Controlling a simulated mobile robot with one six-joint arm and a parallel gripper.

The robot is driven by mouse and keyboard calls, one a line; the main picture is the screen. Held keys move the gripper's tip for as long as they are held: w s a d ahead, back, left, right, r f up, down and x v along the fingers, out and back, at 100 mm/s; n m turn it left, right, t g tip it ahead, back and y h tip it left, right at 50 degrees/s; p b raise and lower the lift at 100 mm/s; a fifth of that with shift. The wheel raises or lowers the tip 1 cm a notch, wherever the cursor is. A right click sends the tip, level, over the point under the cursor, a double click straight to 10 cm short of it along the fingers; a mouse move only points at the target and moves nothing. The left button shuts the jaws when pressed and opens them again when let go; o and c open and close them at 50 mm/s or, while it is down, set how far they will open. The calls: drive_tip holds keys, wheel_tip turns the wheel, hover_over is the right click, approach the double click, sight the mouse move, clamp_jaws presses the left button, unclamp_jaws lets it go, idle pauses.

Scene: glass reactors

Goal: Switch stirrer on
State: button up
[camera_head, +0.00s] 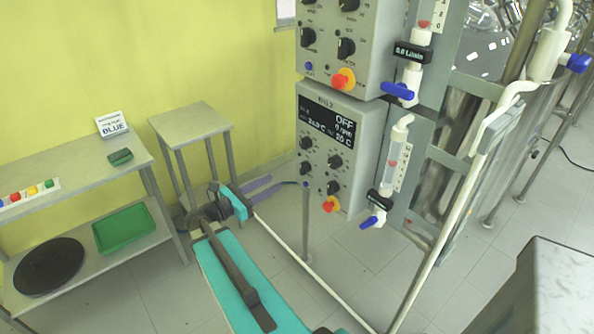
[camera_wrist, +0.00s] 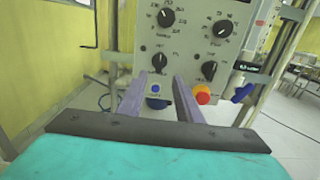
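The lower control box (camera_head: 325,175) has a dark display reading OFF and 0 rpm, several black knobs, a small blue button (camera_head: 306,184) and an orange-red stop knob (camera_head: 330,205). My gripper (camera_head: 277,182) is at the left of this box with its purple fingers pointing toward it. In the wrist view the fingers (camera_wrist: 160,75) are apart and empty. The blue button (camera_wrist: 155,88) shows between them, and the stop knob (camera_wrist: 202,94) shows right of the right finger. The display is out of the wrist view. Contact with the panel cannot be told.
A similar box (camera_head: 340,45) is mounted above. Flow meters with blue valves (camera_head: 373,221) stand right of the boxes. A small stool (camera_head: 191,125) stands behind my arm. A shelf table (camera_head: 75,185) at left carries a green tray (camera_head: 124,229) and coloured buttons.

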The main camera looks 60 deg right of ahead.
sight(301, 169)
drive_tip(key=p+x, duration=0.3)
drive_tip(key=x, duration=0.9)
drive_tip(key=shift+s, duration=0.1)
drive_tip(key=shift+c, duration=0.3)
clamp_jaws()
